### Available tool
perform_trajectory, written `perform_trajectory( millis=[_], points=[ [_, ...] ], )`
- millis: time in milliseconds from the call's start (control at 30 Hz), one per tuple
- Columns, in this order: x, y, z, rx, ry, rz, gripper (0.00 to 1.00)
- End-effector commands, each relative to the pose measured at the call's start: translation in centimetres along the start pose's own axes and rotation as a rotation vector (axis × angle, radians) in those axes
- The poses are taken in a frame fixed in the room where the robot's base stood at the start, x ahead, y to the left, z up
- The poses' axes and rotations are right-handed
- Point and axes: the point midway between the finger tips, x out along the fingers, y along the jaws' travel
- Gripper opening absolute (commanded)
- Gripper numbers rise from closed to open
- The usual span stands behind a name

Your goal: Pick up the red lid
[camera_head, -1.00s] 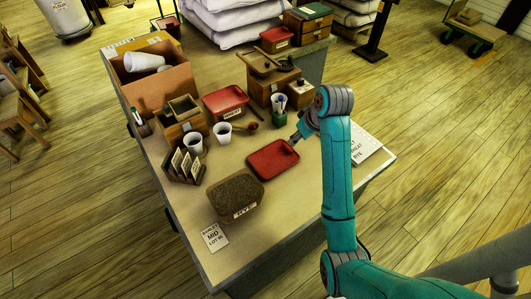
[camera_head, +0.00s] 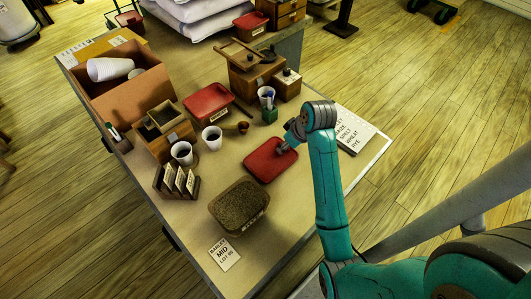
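The red lid (camera_head: 265,166) is flat, with rounded corners and a raised rim. It lies on the table near the right edge. My gripper (camera_head: 283,149) points down at the lid's upper right part and covers some of it. The fingers are tiny and partly hidden, so I cannot tell whether they touch the lid or are open or shut.
A grain-filled tub (camera_head: 238,207) stands just in front of the lid. The table's front right is bare.

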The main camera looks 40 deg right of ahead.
Motion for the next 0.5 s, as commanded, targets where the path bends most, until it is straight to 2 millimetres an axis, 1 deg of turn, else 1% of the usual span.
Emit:
perform_trajectory(
  millis=[200, 233, 267, 300, 400, 500],
  points=[
    [0.03, 0.01, 0.05, 0.000, 0.000, 0.000, 0.44],
    [0.03, 0.00, 0.05, 0.000, 0.000, 0.000, 0.39],
    [0.03, 0.00, 0.04, 0.000, 0.000, 0.000, 0.31],
    [0.03, 0.00, 0.04, 0.000, 0.000, 0.000, 0.21],
    [0.03, 0.00, 0.03, 0.000, 0.000, 0.000, 0.00],
    [0.03, 0.00, 0.03, 0.000, 0.000, 0.000, 0.00]
  ],
)
